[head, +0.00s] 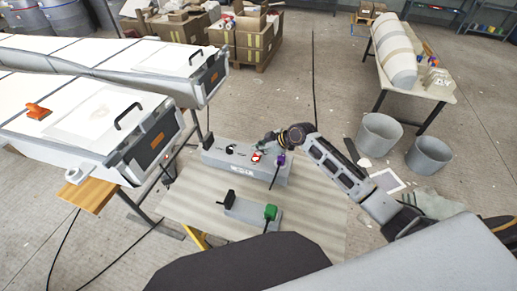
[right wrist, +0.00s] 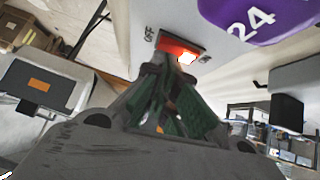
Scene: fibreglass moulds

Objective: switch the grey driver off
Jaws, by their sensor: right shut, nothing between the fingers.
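The grey driver (head: 225,163) is a long grey box on the low table, with a black knob, a red switch (head: 256,157) and a purple plug (head: 280,160) on it. In the right wrist view the rocker switch (right wrist: 180,50) is red with a bright lit part at its right end, and "OFF" is printed at its left. My right gripper (head: 268,142) is shut and empty, its green fingertips (right wrist: 165,88) close to the switch. I cannot tell whether they touch it. The purple plug, marked 24 (right wrist: 250,20), sits beside the switch. My left gripper is not in view.
A smaller grey box (head: 240,208) with a green plug (head: 270,211) stands nearer on the same table (head: 185,205). White mould units (head: 100,120) with black handles are at the left. Two grey buckets (head: 380,133) stand on the floor at the right.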

